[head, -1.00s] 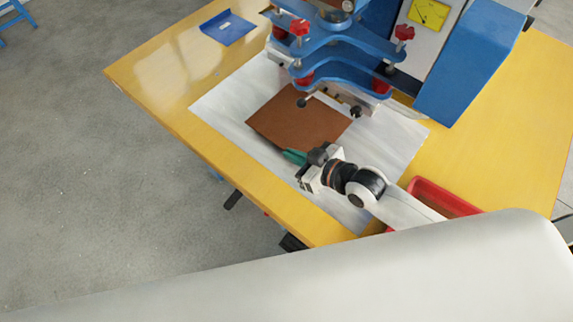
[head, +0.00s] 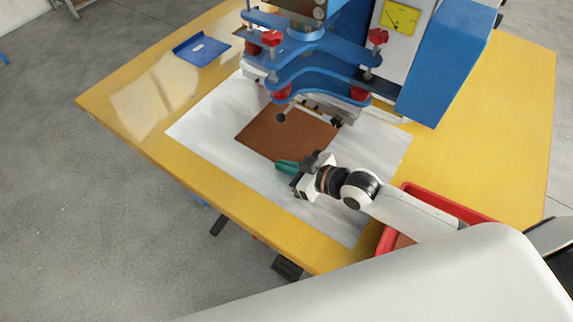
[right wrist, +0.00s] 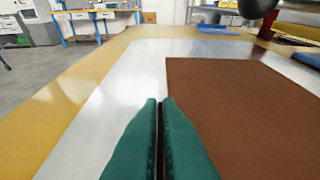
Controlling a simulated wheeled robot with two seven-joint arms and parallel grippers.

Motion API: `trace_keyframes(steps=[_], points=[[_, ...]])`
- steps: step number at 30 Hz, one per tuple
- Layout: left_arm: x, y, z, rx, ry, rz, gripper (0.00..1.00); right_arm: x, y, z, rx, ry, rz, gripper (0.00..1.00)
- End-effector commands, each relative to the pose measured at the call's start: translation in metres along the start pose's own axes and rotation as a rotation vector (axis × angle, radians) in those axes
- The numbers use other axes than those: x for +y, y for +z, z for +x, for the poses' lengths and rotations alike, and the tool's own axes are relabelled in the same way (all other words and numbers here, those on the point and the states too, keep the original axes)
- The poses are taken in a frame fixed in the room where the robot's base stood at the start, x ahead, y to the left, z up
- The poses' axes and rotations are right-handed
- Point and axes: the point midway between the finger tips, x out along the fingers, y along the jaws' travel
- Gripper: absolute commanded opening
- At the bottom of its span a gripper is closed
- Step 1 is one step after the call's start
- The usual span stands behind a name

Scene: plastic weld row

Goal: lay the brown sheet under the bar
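The brown sheet (head: 285,135) lies flat on the white sheet on the table, its far part reaching beneath the front of the blue press. The bar (head: 325,108) is the metal piece low on the press front, partly hidden by blue plates. My right gripper (head: 278,165) is at the brown sheet's front edge, its green fingers pointing left along it. In the right wrist view the fingers (right wrist: 160,102) are together, with only a thin dark line between them, and the brown sheet (right wrist: 240,105) extends to their right. Contact with the edge is hard to tell. My left gripper is out of view.
The white sheet (head: 205,130) covers the middle of the yellow table (head: 500,130). A red tray (head: 440,200) stands at right, behind my right arm. A blue flat piece (head: 201,50) lies at the back left. Red knobs (head: 271,38) and plates overhang the work area.

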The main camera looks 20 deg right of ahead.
Motion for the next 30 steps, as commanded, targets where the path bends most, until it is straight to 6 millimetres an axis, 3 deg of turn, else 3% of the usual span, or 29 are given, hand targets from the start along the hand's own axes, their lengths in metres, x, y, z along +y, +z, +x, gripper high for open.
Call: trace_keyframes(steps=[30], points=[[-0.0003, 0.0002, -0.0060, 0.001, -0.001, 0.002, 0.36, 0.0001, 0.0007, 0.0001, -0.001, 0.000, -0.001, 0.00]])
